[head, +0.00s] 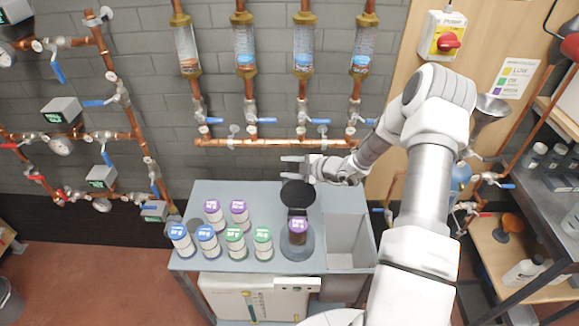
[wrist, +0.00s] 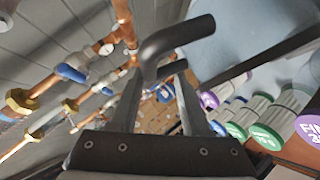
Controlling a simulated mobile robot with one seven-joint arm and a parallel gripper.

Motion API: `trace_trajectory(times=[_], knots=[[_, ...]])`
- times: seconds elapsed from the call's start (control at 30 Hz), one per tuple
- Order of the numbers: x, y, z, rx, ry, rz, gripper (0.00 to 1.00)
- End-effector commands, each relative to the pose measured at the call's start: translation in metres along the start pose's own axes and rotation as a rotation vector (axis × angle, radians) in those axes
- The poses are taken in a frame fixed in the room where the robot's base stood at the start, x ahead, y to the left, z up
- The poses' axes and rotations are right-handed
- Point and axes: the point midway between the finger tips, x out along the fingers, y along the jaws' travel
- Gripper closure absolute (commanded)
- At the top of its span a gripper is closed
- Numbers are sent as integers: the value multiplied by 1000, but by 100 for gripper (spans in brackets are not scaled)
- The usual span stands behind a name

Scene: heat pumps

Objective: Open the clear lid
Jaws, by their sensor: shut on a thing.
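My gripper (head: 288,167) reaches in from the right over the back edge of the grey table, with its fingers pointing left. In the wrist view the fingers (wrist: 158,72) are shut on a dark curved handle (wrist: 176,42). I cannot make out a clear lid as such; a pale blue-grey surface (wrist: 235,32) beside the handle may be the lid or the tabletop. Just below the gripper in the head view is a black round disc (head: 297,194) on a small stand. A purple-capped jar (head: 298,226) stands on its round grey base (head: 297,247).
Several jars with blue, green and purple caps (head: 235,240) stand on the table left of the stand. A grey basin (head: 348,238) is at the right. Copper pipes and valves (head: 265,142) run along the wall behind my gripper. The table's back left is clear.

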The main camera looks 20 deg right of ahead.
Motion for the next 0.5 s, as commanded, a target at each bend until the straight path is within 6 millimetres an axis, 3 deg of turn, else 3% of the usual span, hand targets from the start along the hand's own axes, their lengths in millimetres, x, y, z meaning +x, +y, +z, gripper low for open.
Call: trace_trajectory(times=[0.03,0.2,0.23,0.5], knots=[[-5,-16,16,17,-35,-28,100],[-4,-16,16,18,-35,-28,100],[-4,-16,16,18,-35,-28,52],[-5,-16,16,16,-35,-28,52]])
